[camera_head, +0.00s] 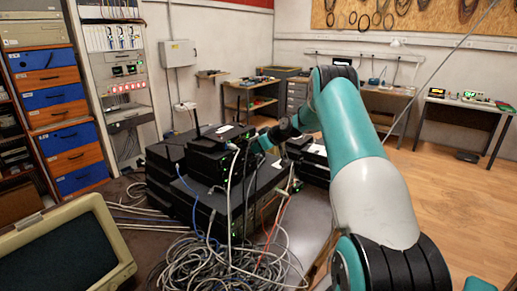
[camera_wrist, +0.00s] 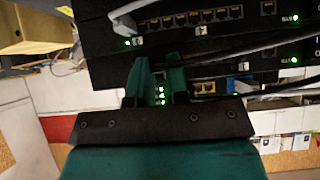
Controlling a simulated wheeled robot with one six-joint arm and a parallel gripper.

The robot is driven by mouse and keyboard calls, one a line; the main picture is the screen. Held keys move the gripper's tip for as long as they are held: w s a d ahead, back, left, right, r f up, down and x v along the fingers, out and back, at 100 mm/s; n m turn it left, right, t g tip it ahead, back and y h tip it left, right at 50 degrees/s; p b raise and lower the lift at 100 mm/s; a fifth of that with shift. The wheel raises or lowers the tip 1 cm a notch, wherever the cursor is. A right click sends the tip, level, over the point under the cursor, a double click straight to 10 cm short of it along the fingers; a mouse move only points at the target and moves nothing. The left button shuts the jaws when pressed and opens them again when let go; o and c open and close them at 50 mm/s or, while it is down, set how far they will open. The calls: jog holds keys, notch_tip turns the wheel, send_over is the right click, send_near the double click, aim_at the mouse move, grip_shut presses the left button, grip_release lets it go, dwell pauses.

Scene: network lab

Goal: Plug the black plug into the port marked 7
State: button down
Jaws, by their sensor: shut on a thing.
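In the wrist view my gripper (camera_wrist: 158,68) has its two teal fingers close together, shut on the black plug, which barely shows against the dark equipment between and beyond the fingertips. The fingertips are just below a black switch (camera_wrist: 103,38) with a row of ports (camera_wrist: 195,18). A small mark lies under the row, too small to read surely as 7. A grey plug and cable (camera_wrist: 122,27) sit at the row's left end. In the head view my arm reaches to the stack of black network boxes (camera_head: 170,190); the gripper's tips are hard to make out there.
A lower box has a blue plug (camera_wrist: 240,88) and yellowish ports (camera_wrist: 205,87). In the head view a tangle of cables (camera_head: 235,262) lies before the stack, and an old monitor (camera_head: 70,250) stands at left.

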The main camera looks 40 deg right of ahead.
jog(key=shift+w, duration=0.3)
dwell(0.4)
jog(key=c, duration=1)
grip_release()
jog(key=shift+c, duration=0.2)
jog(key=b+v, duration=0.5)
jog(key=v, duration=1.2)
jog(key=shift+r, duration=0.2)
